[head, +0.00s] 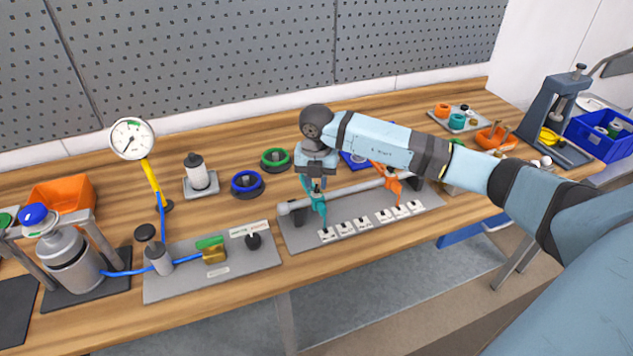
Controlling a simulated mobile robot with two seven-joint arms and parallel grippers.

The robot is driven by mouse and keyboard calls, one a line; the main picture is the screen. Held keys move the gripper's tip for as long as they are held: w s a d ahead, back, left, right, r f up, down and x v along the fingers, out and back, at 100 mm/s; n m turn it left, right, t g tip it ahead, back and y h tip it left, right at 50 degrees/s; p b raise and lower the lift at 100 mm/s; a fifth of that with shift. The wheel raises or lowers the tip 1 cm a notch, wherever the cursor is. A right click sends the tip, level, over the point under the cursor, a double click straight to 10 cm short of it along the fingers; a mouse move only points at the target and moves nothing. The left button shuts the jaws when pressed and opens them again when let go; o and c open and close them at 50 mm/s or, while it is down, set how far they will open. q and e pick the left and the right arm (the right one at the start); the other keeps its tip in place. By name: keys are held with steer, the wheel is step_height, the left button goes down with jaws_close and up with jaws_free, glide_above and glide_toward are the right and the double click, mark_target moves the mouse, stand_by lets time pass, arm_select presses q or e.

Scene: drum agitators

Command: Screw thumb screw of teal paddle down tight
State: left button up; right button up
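The teal paddle (321,211) hangs on a grey horizontal shaft (349,191) near its left end, tilted slightly. My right gripper (316,183) points down right at the top of the teal paddle, where its thumb screw is. The gripper hides the screw, and the fingers are too small to tell whether they are closed on it. My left gripper is not in view.
The shaft stands on a grey base plate (300,240) with a row of white labels. To its left are a plate with a green-handled valve (212,247), a gauge (132,139) and a metal tank (70,262). Blue (247,184) and green (275,160) rings lie behind.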

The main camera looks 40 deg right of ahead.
steer(key=shift+s+a+f, duration=0.1)
steer(key=shift+f, duration=0.05)
step_height(320, 180, up, 14)
steer(key=shift+f+b, duration=0.1)
steer(key=shift+b, duration=0.7)
